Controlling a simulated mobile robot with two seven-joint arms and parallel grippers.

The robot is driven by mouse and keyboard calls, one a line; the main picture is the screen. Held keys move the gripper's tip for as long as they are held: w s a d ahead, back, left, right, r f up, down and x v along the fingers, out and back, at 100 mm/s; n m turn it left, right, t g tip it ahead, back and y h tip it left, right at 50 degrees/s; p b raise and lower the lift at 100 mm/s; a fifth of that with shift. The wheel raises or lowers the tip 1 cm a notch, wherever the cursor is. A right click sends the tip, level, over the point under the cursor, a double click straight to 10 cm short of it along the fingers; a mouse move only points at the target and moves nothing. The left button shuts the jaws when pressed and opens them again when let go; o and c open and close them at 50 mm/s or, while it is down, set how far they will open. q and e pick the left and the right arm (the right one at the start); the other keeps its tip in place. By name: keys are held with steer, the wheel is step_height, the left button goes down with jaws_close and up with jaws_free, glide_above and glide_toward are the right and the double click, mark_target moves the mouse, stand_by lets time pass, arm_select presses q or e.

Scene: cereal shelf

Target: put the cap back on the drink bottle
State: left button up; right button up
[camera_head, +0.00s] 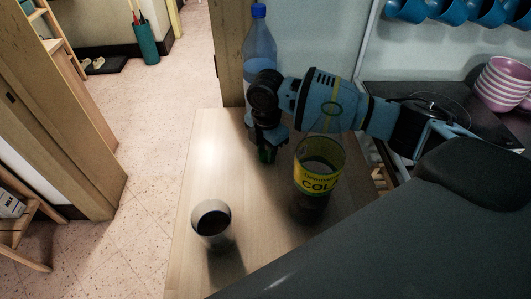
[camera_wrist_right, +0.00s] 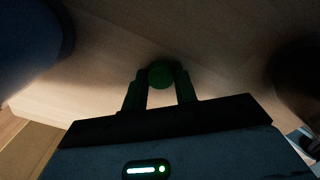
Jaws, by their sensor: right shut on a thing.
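A clear drink bottle with a yellow cola label (camera_head: 318,178) stands upright on the wooden table, dark drink in its lower part. Its upper part overlaps my right arm in the head view, so its mouth is hard to make out. My right gripper (camera_head: 266,151) points down to the left of the bottle, low over the table. In the right wrist view its two fingers (camera_wrist_right: 160,88) are shut on the round green cap (camera_wrist_right: 160,74). The gap between cap and table is hard to judge. My left gripper is not in view.
A blue water bottle (camera_head: 260,42) with a blue cap stands behind my right gripper. A white cup (camera_head: 212,224) with dark contents stands at the front left of the table (camera_head: 200,150). Pink bowls (camera_head: 500,85) and a dark counter lie at the right.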

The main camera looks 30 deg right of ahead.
mark_target(266, 153)
step_height(266, 153, up, 10)
steer(key=shift+r+p, duration=0.1)
steer(key=shift+p, duration=0.2)
stand_by(0.4)
